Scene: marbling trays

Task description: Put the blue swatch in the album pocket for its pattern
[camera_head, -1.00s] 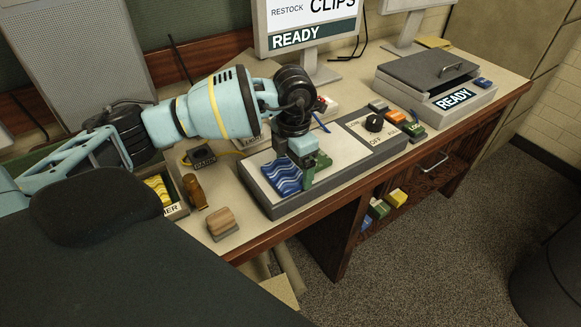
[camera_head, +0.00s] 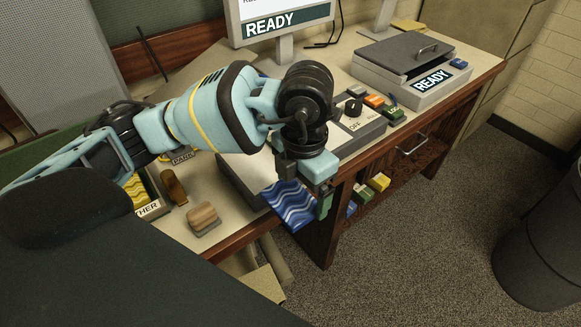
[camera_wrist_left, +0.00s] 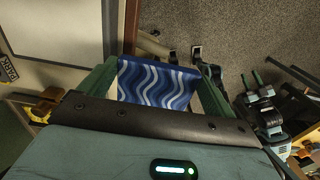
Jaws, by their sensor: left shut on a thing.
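The blue swatch (camera_head: 287,204) has pale wavy stripes. My left gripper (camera_head: 305,192) is shut on it and holds it at the front edge of the desk, beside the grey-rimmed flat unit. In the left wrist view the swatch (camera_wrist_left: 155,84) spans between the two green fingers, its wave pattern facing the camera. An open box (camera_head: 150,208) at the left has a label ending in "HER" and holds yellow wavy swatches. I cannot make out an album pocket for the blue waves. My right gripper is not in view.
A wooden block (camera_head: 203,217) and a brown rounded piece (camera_head: 173,186) stand near the front left edge. A black knob (camera_head: 353,108) and coloured buttons are on the flat unit. A lidded grey box marked READY (camera_head: 412,73) stands at the right. Coloured blocks (camera_head: 378,182) lie on the lower shelf.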

